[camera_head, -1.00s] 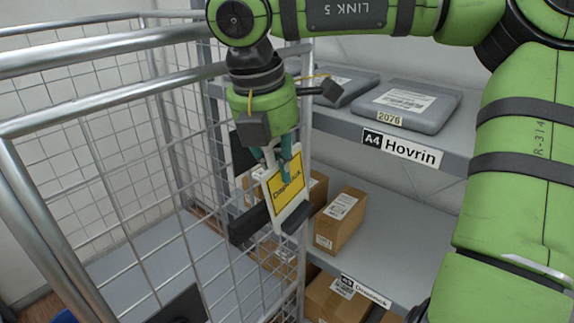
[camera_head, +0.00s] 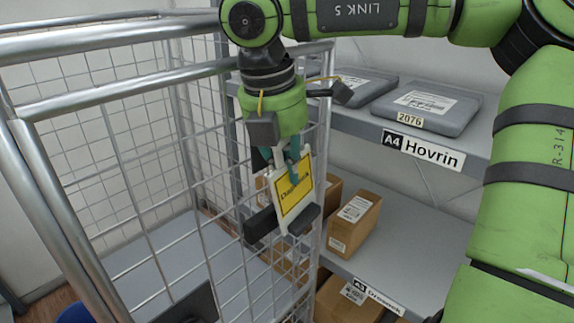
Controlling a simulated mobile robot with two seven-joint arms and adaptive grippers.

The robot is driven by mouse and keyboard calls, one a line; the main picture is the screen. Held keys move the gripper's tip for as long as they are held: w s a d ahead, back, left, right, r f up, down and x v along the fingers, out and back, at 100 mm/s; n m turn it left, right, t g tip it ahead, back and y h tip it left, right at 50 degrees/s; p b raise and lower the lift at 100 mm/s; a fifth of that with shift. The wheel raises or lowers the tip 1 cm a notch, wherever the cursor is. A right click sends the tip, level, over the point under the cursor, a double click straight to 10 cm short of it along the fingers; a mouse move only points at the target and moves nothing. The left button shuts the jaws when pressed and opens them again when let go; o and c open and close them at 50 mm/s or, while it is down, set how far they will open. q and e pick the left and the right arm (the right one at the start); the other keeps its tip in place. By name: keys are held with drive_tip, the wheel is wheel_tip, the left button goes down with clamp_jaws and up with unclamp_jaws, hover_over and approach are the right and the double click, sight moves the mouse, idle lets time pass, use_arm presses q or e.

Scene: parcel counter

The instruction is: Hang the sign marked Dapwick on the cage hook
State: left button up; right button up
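A yellow sign in a white frame (camera_head: 293,198) hangs tilted below my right gripper (camera_head: 290,158). Its dark lettering is blurred but looks like it begins with D. My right gripper points down, with its teal fingers shut on the top of the sign. Two dark blocks show at the sign's lower edge. The sign is in front of the right side of the wire roll cage (camera_head: 134,91); I cannot tell whether it touches the mesh. I cannot make out the cage hook. My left gripper is not in view.
A shelf behind carries grey cases (camera_head: 425,107) above a label reading Hovrin (camera_head: 430,152). Cardboard boxes (camera_head: 354,222) stand on the lower shelf. The cage's metal rails stand close around my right gripper. The cage's grey floor (camera_head: 150,268) looks mostly clear.

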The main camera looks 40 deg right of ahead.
drive_tip(key=o, duration=0.5)
drive_tip(key=shift+w+f, duration=0.1)
drive_tip(key=shift+w, duration=0.2)
drive_tip(key=v, duration=1.2)
drive_tip(key=shift+a, duration=0.1)
